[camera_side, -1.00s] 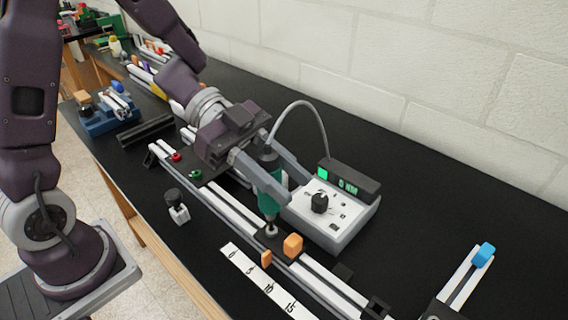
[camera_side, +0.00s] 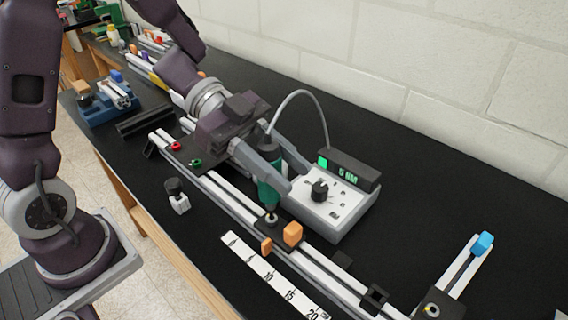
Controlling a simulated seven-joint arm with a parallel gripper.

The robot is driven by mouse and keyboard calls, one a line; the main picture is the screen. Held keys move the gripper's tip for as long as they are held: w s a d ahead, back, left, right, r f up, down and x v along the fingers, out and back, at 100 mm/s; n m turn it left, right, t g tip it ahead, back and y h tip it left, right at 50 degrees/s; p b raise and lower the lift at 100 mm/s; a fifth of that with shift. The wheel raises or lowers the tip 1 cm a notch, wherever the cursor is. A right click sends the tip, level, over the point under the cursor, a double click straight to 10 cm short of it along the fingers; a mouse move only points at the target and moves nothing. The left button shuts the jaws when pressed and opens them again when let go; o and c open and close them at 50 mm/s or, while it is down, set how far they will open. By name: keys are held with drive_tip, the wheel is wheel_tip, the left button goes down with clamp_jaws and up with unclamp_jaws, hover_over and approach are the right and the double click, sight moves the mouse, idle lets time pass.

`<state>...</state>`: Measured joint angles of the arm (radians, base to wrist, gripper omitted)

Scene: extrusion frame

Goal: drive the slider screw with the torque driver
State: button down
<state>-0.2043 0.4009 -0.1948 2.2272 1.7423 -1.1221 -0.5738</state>
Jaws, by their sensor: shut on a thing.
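My gripper (camera_side: 281,180) is shut on the green and dark torque driver (camera_side: 267,170), one finger on each side of its body. The driver stands roughly upright, with its lower end at the grey screw (camera_side: 271,218) on the dark slider (camera_side: 280,228). The bit and screw look in contact, but the exact seating is too small to tell. The slider sits on the rail (camera_side: 235,205) and carries an orange block (camera_side: 292,233) and a small orange pointer (camera_side: 266,246). A grey cable runs from the driver's top to the white control box (camera_side: 345,205), which has a green-lit display.
A white scale strip (camera_side: 262,268) lies in front of the rail. A small black-and-white part (camera_side: 177,196) stands left of it. A blue fixture (camera_side: 108,105) is at far left. A rail with a blue block (camera_side: 482,243) is at right. The table behind the control box is clear.

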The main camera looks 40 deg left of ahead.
drive_tip(key=shift+f, duration=0.85)
idle(1.8)
idle(0.4)
drive_tip(key=shift+r, duration=1.65)
wheel_tip(320, 180, up, 3)
